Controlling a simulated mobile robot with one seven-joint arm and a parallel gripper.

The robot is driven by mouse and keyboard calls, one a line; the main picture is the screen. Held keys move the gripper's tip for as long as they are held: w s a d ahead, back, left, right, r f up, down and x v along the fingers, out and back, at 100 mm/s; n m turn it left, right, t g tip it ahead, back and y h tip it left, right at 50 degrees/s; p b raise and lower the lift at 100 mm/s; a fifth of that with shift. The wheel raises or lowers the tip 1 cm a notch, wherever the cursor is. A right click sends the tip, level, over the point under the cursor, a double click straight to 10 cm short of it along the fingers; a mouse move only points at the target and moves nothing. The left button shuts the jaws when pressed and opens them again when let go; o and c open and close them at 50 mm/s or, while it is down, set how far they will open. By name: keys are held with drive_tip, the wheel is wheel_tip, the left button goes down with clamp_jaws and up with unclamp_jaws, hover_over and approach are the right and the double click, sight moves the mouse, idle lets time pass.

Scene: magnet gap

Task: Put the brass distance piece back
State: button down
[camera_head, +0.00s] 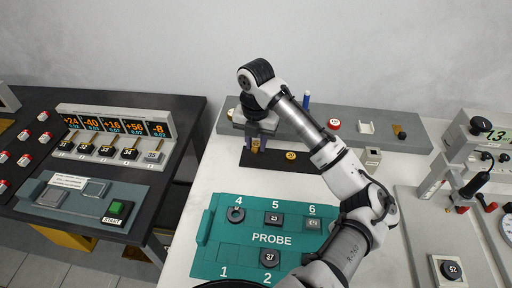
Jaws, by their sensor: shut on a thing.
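My gripper (256,138) points down over the left part of a black mat (270,166) at the back of the white table. It is shut on a small brass piece (256,146), which shows between the fingers and looks like the brass distance piece. I cannot tell whether the piece touches the mat or hangs just above it. A round brass-coloured disc (291,155) lies on the mat, to the right of my gripper.
A grey rail (390,144) behind the mat bears a blue upright item (307,98), a red-topped item (334,125) and a white holder (367,127). A teal PROBE tray (212,251) stands in front. An instrument stand (463,140) is at right. A dark bench (180,106) is at left.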

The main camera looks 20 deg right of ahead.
sight(256, 144)
drive_tip(key=shift+f, duration=1.5)
drive_tip(key=c, duration=1.1)
unclamp_jaws()
drive_tip(key=shift+c, duration=0.2)
drive_tip(key=shift+r, duration=0.1)
wheel_tip(256, 144, up, 12)
drive_tip(key=shift+b, duration=0.4)
drive_tip(key=shift+r, duration=0.1)
